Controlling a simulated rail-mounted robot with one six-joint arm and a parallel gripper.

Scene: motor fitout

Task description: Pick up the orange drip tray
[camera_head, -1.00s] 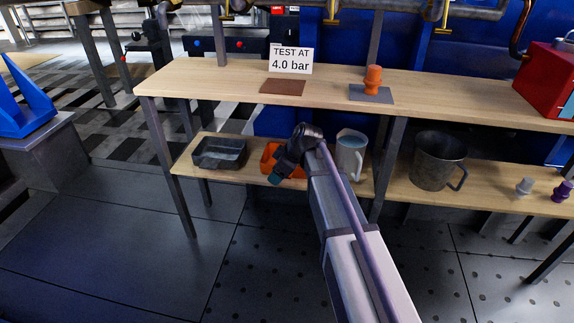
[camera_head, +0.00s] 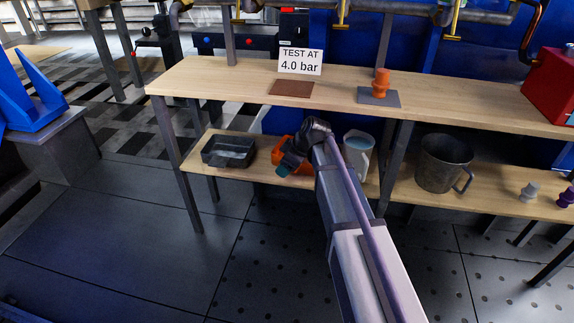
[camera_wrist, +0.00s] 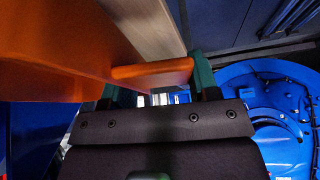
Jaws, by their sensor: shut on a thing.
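The orange drip tray (camera_head: 281,149) shows in the head view at the lower shelf, largely hidden behind my wrist. In the wrist view the tray (camera_wrist: 55,50) fills the upper left, and its orange handle-like bar (camera_wrist: 152,71) runs between the teal fingers. My gripper (camera_wrist: 153,86) is shut on this bar. In the head view my gripper (camera_head: 285,168) is at the shelf's front edge, in front of the tray. I cannot tell whether the tray touches the shelf.
On the lower shelf (camera_head: 262,173), a dark tray (camera_head: 229,151) stands left, a pale jug (camera_head: 357,155) close right, and a grey metal mug (camera_head: 443,163) farther right. The upper bench top (camera_head: 230,82) overhangs. Open floor lies in front.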

